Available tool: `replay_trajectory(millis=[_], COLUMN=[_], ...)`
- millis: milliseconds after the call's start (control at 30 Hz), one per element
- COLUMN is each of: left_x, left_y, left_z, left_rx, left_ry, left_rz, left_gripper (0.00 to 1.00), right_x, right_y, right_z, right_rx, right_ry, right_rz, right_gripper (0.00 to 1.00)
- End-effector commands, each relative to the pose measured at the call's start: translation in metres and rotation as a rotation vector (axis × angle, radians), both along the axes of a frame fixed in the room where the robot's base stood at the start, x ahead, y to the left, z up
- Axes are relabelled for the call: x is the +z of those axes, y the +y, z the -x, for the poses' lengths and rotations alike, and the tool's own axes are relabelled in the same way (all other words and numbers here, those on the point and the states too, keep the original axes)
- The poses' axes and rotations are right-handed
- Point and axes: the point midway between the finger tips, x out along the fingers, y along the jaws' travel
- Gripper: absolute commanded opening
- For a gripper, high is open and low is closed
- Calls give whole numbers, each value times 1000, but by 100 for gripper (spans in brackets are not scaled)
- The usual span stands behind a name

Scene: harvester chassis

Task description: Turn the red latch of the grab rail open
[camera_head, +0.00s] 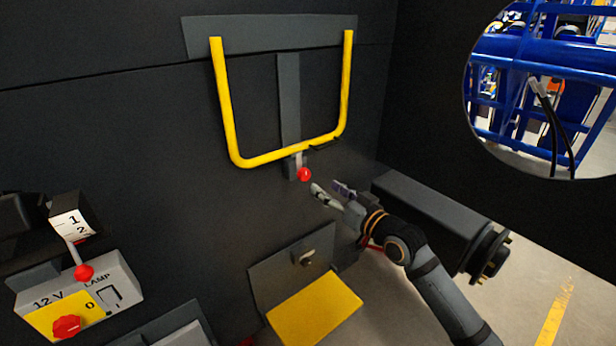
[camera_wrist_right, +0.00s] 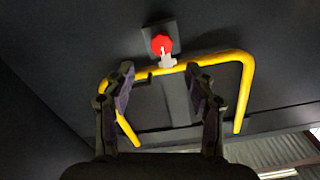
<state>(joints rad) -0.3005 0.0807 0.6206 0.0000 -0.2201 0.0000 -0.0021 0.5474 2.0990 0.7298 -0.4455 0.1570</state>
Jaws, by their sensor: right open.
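The yellow grab rail (camera_head: 222,95) is a U-shaped bar on the dark panel in the head view. The red latch (camera_head: 304,174) is a round red knob on a small grey mount just below the rail's bottom bar. In the right wrist view the red latch (camera_wrist_right: 161,43) shows above the rail (camera_wrist_right: 247,90), on a grey plate. My right gripper (camera_head: 328,190) is open and empty, just below and right of the latch, apart from it. In the wrist view its two fingers (camera_wrist_right: 161,82) stand spread, with the latch beyond their tips. My left gripper is not in view.
A control box (camera_head: 118,276) with red knobs and a 12 V label is at lower left. A bracket with a yellow plate (camera_head: 314,306) sits below the gripper. A dark beam (camera_head: 440,215) with a hub extends at right. The panel around the latch is clear.

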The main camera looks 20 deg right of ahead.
Motion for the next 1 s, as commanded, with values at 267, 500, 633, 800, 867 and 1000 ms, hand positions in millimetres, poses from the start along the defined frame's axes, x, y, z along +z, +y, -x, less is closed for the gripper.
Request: replay_trajectory(millis=[267,500,633,800,867,1000], left_x=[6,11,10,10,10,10], left_y=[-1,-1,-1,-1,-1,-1], left_z=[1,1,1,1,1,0], left_rx=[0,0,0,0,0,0], left_ry=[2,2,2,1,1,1], left_rz=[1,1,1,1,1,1], left_gripper=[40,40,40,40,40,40], right_x=[4,2,0,0,0,0], right_y=[21,30,31,30,30,30], right_z=[-53,-78,-80,-80,-80,-80], right_rx=[4,4,4,4,4,3], right_ry=[-1,-1,0,0,0,0], right_rz=[-9,-1,0,0,0,0], right_gripper=[55,55,55,54,46,27])
